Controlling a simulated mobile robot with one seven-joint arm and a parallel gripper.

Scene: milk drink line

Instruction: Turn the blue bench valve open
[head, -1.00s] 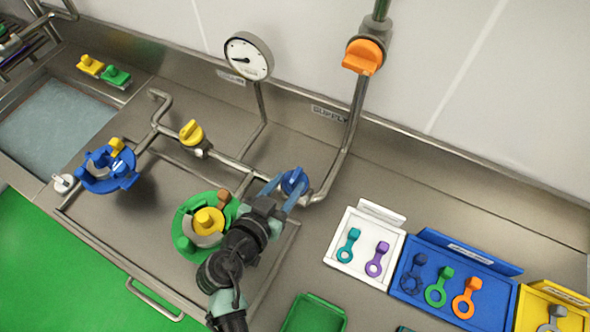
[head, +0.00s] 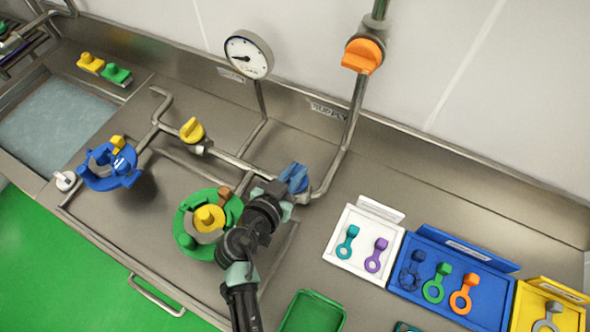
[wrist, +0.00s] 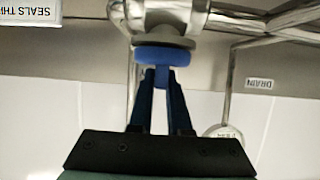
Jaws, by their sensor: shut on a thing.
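The blue bench valve (head: 294,177) sits on the steel pipe near the foot of the supply riser. In the wrist view its round blue body (wrist: 161,55) is under the pipe fitting, with a blue handle bar between my fingers. My gripper (wrist: 161,88) is shut on that handle. In the head view my gripper (head: 285,190) reaches the valve from the front, and my wrist hides part of the handle. The yellow valve (head: 193,130) is further left on the pipe, and the orange valve (head: 363,56) is on the riser above.
A round gauge (head: 248,55) stands behind the pipes. A green ring holder (head: 185,237) lies close to my arm's left. A white tray (head: 335,254) and a blue tray (head: 408,285) with ring-shaped parts stand to the right. A blue ring holder (head: 100,180) is at left.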

